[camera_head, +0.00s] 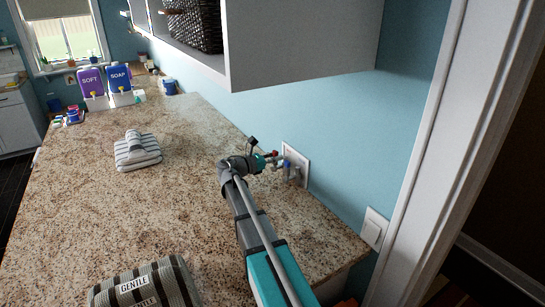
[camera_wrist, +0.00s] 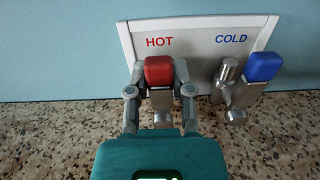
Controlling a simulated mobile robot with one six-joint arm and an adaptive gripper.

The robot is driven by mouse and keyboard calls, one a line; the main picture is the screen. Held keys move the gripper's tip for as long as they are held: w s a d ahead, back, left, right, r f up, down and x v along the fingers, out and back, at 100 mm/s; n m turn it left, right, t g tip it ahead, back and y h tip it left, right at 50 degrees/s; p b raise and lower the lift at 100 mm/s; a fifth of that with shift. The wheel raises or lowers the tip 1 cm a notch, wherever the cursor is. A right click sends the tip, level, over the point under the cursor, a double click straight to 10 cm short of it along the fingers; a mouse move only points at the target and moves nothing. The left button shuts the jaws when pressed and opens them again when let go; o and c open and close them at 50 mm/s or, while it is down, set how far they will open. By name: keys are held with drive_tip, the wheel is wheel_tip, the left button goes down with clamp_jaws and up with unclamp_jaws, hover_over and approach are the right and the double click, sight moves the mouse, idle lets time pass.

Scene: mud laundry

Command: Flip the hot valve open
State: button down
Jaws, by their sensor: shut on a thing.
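The hot valve has a red handle (camera_wrist: 159,70) under the red word HOT on a white wall plate (camera_wrist: 195,32). In the wrist view, my gripper (camera_wrist: 160,90) has one finger on each side of the red handle and is shut on it. The cold valve has a blue handle (camera_wrist: 263,67) at the right, under the word COLD, beside a metal spout. In the head view, my gripper (camera_head: 262,161) is at the plate (camera_head: 297,165) low on the blue wall, and the red handle (camera_head: 273,154) shows small there. The lower valve body is partly hidden by my gripper.
A speckled counter (camera_head: 190,190) runs along the wall. A striped folded cloth (camera_head: 137,150) lies in the middle, and a striped bundle labelled GENTLE (camera_head: 145,285) lies in front. SOFT and SOAP containers (camera_head: 106,85) stand far back. A cabinet (camera_head: 300,40) overhangs the wall.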

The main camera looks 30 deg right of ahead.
drive_tip(key=shift+a, duration=0.1)
drive_tip(key=c, duration=0.7)
unclamp_jaws()
drive_tip(key=shift+w+a, duration=0.1)
drive_tip(key=shift+o, duration=1.1)
drive_tip(key=shift+s+a, duration=0.2)
drive_tip(key=shift+a, duration=2.75)
drive_tip(key=shift+s+a, duration=0.2)
drive_tip(key=shift+a, duration=2.75)
